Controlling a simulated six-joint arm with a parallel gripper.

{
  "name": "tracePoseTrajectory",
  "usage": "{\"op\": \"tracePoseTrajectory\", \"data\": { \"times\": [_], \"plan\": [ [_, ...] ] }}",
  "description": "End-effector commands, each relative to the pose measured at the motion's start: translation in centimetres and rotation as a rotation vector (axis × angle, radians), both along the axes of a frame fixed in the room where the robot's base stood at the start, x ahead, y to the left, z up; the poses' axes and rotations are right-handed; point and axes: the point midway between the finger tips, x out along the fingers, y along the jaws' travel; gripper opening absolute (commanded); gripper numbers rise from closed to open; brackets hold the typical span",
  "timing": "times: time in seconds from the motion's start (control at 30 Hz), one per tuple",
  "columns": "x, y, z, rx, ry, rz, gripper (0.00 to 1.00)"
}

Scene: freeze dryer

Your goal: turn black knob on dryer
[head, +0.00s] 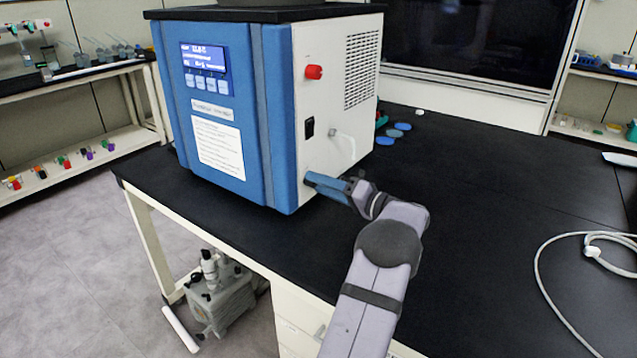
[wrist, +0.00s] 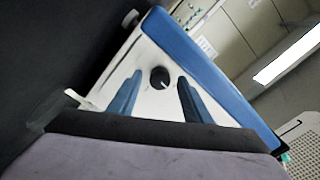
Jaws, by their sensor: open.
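The blue and white freeze dryer (head: 332,110) stands on the black bench in the head view. My gripper (head: 309,179) is low at the dryer's white side panel, close to its blue front edge. In the wrist view, the black knob (wrist: 159,77) is round with a light mark and sits on the white panel. My open gripper (wrist: 159,84) has its two blue fingers apart, one on each side of the knob in the picture. I cannot tell whether they touch it. The knob is not visible in the head view, where my gripper covers that area.
The side panel also has a red knob (head: 314,72), a black switch (head: 309,127) and a pale outlet or tube (head: 343,142). Blue discs (head: 389,137) lie behind the dryer. A white cable (head: 545,290) loops at the right. The bench between is clear.

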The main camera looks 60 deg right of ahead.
Motion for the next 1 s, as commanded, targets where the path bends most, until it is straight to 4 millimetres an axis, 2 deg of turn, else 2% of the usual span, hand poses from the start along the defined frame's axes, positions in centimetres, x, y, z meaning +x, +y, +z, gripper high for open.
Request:
{"op": "tracePoseTrajectory", "data": {
  "times": [0.13, 0.4, 0.43, 0.6, 1.0],
  "plan": [
    [0.81, 0.02, -0.02, 0.001, 0.000, 0.001, 0.45],
    [0.93, 0.00, -0.04, 0.001, 0.000, 0.000, 0.45],
    [0.93, 0.00, -0.03, 0.001, 0.000, 0.000, 0.42],
    [0.92, 0.01, -0.03, 0.001, 0.000, 0.000, 0.03],
    [0.90, 0.02, -0.06, 0.049, 0.001, -0.001, 0.04]
  ]
}}
